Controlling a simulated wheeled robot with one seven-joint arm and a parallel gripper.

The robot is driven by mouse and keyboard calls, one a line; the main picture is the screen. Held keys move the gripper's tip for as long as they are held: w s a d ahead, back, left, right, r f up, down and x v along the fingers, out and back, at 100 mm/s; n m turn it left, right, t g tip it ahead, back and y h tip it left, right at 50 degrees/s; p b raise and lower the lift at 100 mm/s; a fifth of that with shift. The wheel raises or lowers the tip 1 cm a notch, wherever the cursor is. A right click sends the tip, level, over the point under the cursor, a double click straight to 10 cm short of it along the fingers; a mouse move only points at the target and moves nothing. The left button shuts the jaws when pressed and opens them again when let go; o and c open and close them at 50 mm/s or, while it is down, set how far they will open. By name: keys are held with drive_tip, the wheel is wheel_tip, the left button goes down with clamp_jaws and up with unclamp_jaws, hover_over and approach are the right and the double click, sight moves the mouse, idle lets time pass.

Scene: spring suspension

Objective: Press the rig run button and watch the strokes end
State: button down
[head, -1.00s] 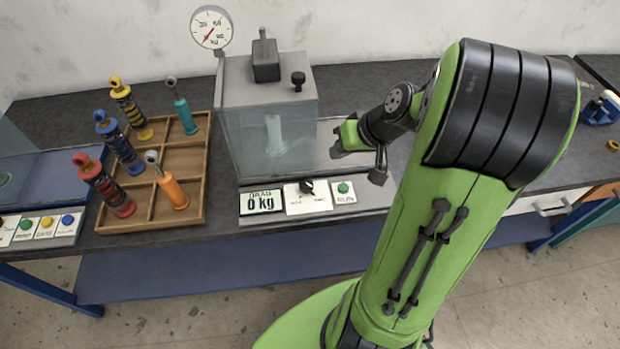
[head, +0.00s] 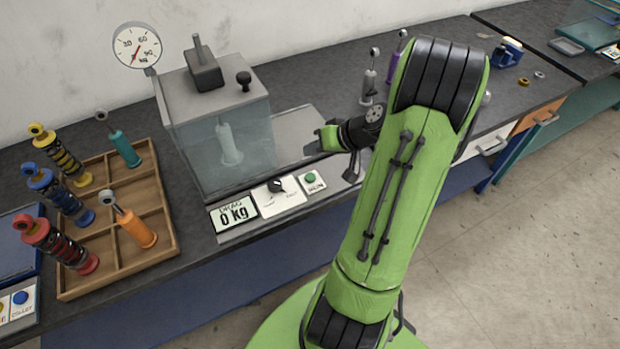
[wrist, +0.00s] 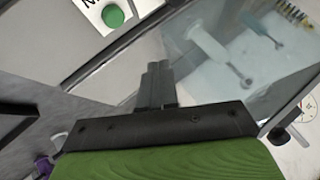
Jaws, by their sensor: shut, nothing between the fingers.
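The green run button (head: 310,178) sits on a small white plate at the front right of the rig's control strip. It also shows at the top of the wrist view (wrist: 113,16). My gripper (head: 310,148) is behind and a little above the button, beside the rig's clear box; its closed fingers (wrist: 158,72) hold nothing and are apart from the button. The rig (head: 218,120) holds a pale damper (head: 228,142) inside its clear box. The drag display (head: 233,214) reads 0 kg. A dial gauge (head: 136,50) stands at the rig's top left.
A black selector knob (head: 276,185) sits between the display and the button. A wooden tray (head: 168,232) with several dampers stands left. Grey and purple dampers (head: 369,85) stand behind my arm. The bench front right of the button is partly covered by my arm.

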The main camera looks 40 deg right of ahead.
sight(314, 177)
wheel_tip(314, 177, down, 7)
drive_tip(key=b, duration=0.4)
drive_tip(key=shift+r+b, duration=0.15)
drive_tip(key=shift+b, duration=0.15)
idle(1.4)
drive_tip(key=shift+f+b, duration=0.4)
drive_tip(key=shift+b, duration=0.05)
